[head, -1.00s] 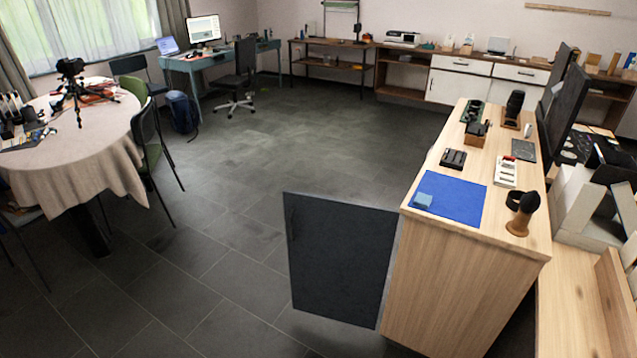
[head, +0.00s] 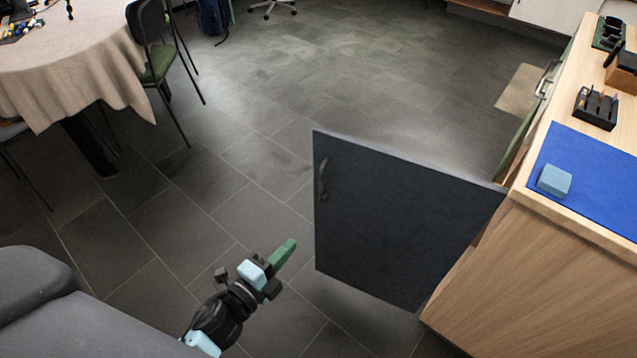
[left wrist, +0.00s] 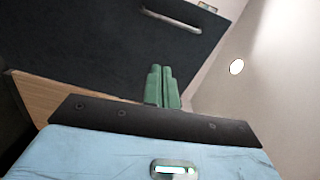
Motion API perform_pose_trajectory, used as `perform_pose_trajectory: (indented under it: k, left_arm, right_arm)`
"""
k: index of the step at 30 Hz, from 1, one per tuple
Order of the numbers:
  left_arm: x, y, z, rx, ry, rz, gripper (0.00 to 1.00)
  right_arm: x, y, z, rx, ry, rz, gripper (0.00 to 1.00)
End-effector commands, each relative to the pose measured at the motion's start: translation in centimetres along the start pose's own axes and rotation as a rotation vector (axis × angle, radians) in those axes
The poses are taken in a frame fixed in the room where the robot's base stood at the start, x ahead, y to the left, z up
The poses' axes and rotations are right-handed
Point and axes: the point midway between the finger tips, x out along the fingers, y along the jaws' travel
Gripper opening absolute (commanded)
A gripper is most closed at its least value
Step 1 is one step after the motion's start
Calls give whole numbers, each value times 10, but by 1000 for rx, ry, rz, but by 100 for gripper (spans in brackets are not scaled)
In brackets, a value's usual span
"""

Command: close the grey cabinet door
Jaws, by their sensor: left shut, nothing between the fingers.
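The grey cabinet door (head: 395,220) stands wide open in the head view, swung out to the left from the wooden cabinet (head: 550,280). Its dark handle (head: 322,180) is near the free left edge. My left gripper (head: 282,255) is to the left of the door's lower free edge, apart from it in the picture, with green fingers shut and empty. In the left wrist view the closed green fingers (left wrist: 162,87) point toward the dark door panel (left wrist: 100,50), and a light handle bar (left wrist: 172,20) shows above them. My right gripper is not in view.
A blue mat (head: 600,180) with a light blue block (head: 554,180) lies on the cabinet top, beside a black organizer (head: 596,107). A cloth-covered table (head: 70,65) and a chair (head: 150,50) stand at the upper left. The floor between is clear.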

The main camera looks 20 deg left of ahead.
Motion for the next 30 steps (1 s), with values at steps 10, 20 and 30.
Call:
perform_pose_trajectory:
  k: [10,20,30]
  left_arm:
    - [13,-5,0,76,24,-31,0]
    - [54,-7,-1,73,24,-33,0]
    - [116,-8,-3,73,24,-31,0]
  right_arm:
    - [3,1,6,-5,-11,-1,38]
    - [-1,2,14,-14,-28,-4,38]
    - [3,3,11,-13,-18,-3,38]
